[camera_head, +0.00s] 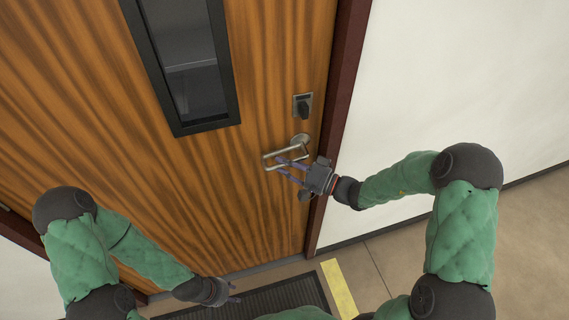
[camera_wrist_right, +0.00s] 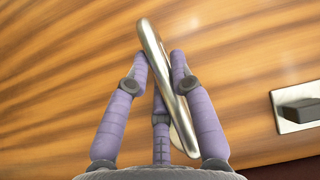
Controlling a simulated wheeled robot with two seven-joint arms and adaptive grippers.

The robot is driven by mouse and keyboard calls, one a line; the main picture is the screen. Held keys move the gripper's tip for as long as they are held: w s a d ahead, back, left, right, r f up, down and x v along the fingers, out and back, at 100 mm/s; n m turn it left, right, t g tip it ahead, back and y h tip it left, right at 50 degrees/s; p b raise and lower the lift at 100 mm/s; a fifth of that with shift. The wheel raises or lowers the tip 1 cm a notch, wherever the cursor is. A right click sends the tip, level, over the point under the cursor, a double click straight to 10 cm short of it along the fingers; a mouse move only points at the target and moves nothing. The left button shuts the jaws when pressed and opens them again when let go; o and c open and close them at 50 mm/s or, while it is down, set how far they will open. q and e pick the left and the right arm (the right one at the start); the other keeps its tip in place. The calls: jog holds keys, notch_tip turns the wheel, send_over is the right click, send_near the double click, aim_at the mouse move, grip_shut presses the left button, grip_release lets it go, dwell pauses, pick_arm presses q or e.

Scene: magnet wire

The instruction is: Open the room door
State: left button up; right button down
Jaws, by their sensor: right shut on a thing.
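The wooden room door (camera_head: 110,110) fills the left and middle of the head view and looks closed in its dark red frame (camera_head: 342,90). Its silver lever handle (camera_head: 270,154) sits near the right edge. My right gripper (camera_head: 284,165) is shut on the handle. In the right wrist view, the purple fingers (camera_wrist_right: 161,70) lie on both sides of the handle (camera_wrist_right: 153,45). My left gripper (camera_head: 232,293) hangs low, in front of the door's bottom and away from the handle; its fingers are too small to judge.
A lock plate with a dark knob (camera_head: 303,106) is above the handle; it also shows in the right wrist view (camera_wrist_right: 300,107). The door has a narrow dark-framed window (camera_head: 190,75). A dark mat (camera_head: 270,300) and yellow floor strip (camera_head: 338,288) lie below. A white wall (camera_head: 450,80) stands at right.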

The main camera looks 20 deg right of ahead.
pick_arm(q)
jog(key=shift+f+b, duration=2.5)
jog(key=shift+f, duration=0.1)
pick_arm(e)
jog(key=shift+d+f+n+g+h, duration=0.25)
jog(key=shift+f+n+g+h, duration=0.15)
jog(key=shift+f+n+h, duration=0.2)
jog(key=shift+d+f+n+g+h, duration=0.3)
jog(key=shift+f+n+g+h, duration=0.1)
jog(key=shift+f+n+h, duration=0.2)
jog(key=shift+d+f+n+g+h, duration=0.25)
jog(key=shift+f+n+g+h, duration=0.15)
jog(key=shift+f+n+h, duration=0.2)
jog(key=shift+s, duration=0.1)
